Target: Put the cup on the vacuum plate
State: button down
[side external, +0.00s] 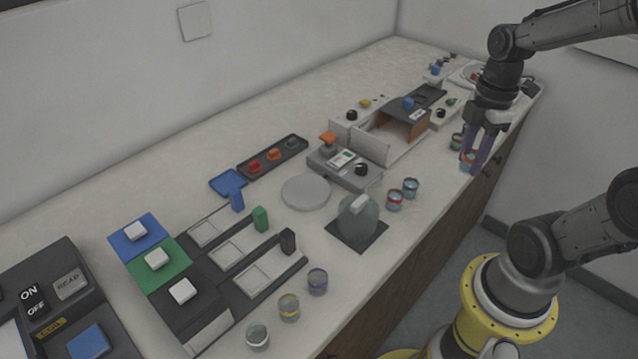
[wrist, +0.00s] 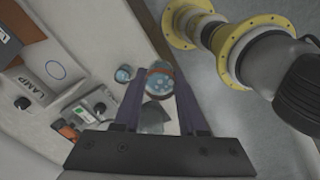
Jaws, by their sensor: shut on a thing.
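My gripper (side external: 474,163) is at the right part of the counter, near its front edge, with its purple fingers pointing down. It is shut on a small cup with an orange-red band (side external: 467,158). The wrist view shows this cup (wrist: 159,79) from above, between the fingertips (wrist: 163,80), with a pale blue, spotted inside. I cannot tell if it touches the counter. No plate is labelled as the vacuum plate. A dark square plate (side external: 341,235) carries a clear dome (side external: 357,215) with a pale handle, and a bare round grey plate (side external: 305,192) lies behind it.
Two banded cups, one red (side external: 394,200) and one blue (side external: 411,187), stand right of the dome. Several cups line the front edge at left, including a purple-banded one (side external: 317,281). A box with an orange-brown side (side external: 405,124) stands behind. A green-banded cup (side external: 457,141) stands near my gripper.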

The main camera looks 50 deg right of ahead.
jog(key=w+a+r, duration=0.2)
jog(key=w+a, duration=0.3)
jog(key=w, duration=0.5)
jog(key=w+a+n, duration=0.2)
jog(key=w+a, duration=0.2)
jog(key=a, duration=0.6)
send_over(306, 189)
jog(key=shift+n, duration=0.3)
jog(key=f, duration=1)
jog(key=shift+s+f, duration=0.2)
jog(key=shift+w+f, duration=0.15)
jog(key=shift+f, duration=1.6)
jog(key=shift+f, duration=0.15)
jog(key=shift+c, duration=2.4)
grip_release()
